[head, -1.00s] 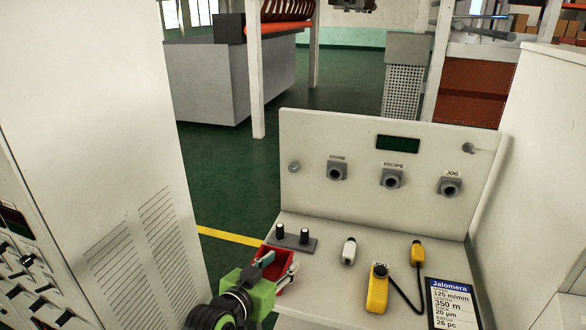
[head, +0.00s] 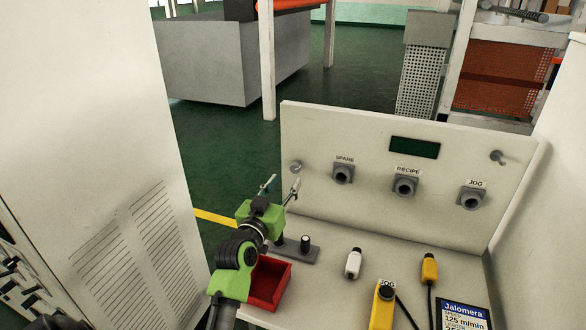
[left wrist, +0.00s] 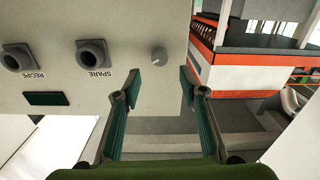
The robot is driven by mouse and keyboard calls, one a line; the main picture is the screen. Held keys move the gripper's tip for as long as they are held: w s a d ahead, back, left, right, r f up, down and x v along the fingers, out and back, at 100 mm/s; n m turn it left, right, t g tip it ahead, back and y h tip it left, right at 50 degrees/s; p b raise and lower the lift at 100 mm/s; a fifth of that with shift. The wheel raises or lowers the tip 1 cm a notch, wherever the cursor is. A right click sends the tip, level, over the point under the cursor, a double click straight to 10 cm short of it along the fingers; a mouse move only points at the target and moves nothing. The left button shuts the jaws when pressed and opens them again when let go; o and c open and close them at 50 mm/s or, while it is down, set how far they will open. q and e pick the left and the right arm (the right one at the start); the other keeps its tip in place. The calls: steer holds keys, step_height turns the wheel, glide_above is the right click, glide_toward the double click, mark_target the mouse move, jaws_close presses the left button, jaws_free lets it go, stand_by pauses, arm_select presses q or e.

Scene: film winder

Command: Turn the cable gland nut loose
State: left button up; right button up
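A small round grey fitting (head: 295,167), which looks like the cable gland nut, sits on the console's upright panel (head: 330,137), left of the SPARE socket. In the left wrist view this fitting (left wrist: 159,56) shows upside down between my fingertips and beyond them. A second grey fitting (head: 497,156) with a stub is at the panel's upper right; I cannot tell for sure which is the gland nut. My left gripper (head: 281,187) is open and empty, just in front of the panel's left end, apart from the fitting. My right gripper is not in view.
The SPARE (head: 343,174), RECIPE (head: 404,186) and JOG (head: 471,197) sockets stick out of the panel. On the desk are a red tray (head: 282,296), a white plug (head: 353,263), a yellow plug (head: 429,268) and a yellow pendant (head: 383,305). A tall cabinet (head: 85,130) stands left.

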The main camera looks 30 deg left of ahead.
mark_target(294, 169)
arm_select(q)
steer(key=x, duration=0.6)
steer(key=shift+p, duration=0.4)
steer(key=shift+w, duration=0.35)
steer(key=shift+w+a, duration=0.1)
steer(key=shift+w, duration=0.2)
steer(key=shift+c, duration=1)
jaws_close()
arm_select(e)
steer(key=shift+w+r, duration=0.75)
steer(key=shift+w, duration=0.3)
